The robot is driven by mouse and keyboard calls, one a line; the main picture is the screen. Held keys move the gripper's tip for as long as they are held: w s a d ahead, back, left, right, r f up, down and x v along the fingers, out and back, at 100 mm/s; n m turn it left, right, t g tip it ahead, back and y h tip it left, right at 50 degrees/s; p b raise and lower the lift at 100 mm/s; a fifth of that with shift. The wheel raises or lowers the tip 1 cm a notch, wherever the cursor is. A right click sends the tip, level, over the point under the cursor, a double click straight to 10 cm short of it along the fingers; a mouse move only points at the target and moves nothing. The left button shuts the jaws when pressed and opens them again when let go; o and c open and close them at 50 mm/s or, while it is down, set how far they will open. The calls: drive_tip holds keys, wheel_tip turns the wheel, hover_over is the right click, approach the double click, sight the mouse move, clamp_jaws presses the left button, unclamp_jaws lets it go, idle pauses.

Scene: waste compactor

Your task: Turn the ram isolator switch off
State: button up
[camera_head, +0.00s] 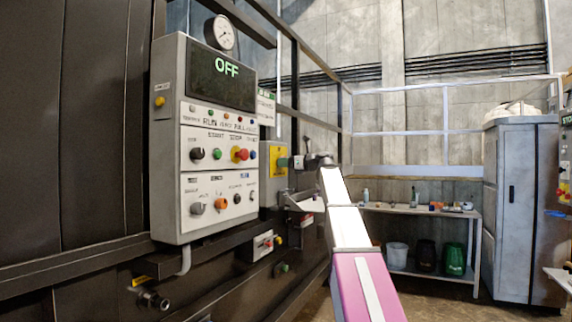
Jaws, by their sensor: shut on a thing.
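The isolator switch (277,163), on a yellow plate on a small grey box, is on the side of the dark compactor, right of the control panel. I take it to be the ram isolator. My gripper (296,162) is at the front of this switch, at the end of my white and pink arm, and is shut on its handle. The fingers hide most of the handle, so its angle cannot be told. The control panel (217,140) shows a green "OFF" on its dark display (221,78).
A pressure gauge (220,32) stands on top of the panel. A small lower box (263,245) with buttons is below the switch. A workbench (420,210) with bottles and bins, and a grey cabinet (522,210), stand at the right back. White railings (445,130) run behind.

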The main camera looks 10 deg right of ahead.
drive_tip(key=shift+n, duration=0.3)
drive_tip(key=shift+d+r+n, duration=0.1)
drive_tip(key=shift+n, duration=8.5)
drive_tip(key=o, duration=0.9)
drive_tip(key=v, duration=1)
drive_tip(key=shift+s+d, duration=0.2)
drive_tip(key=shift+d, duration=0.15)
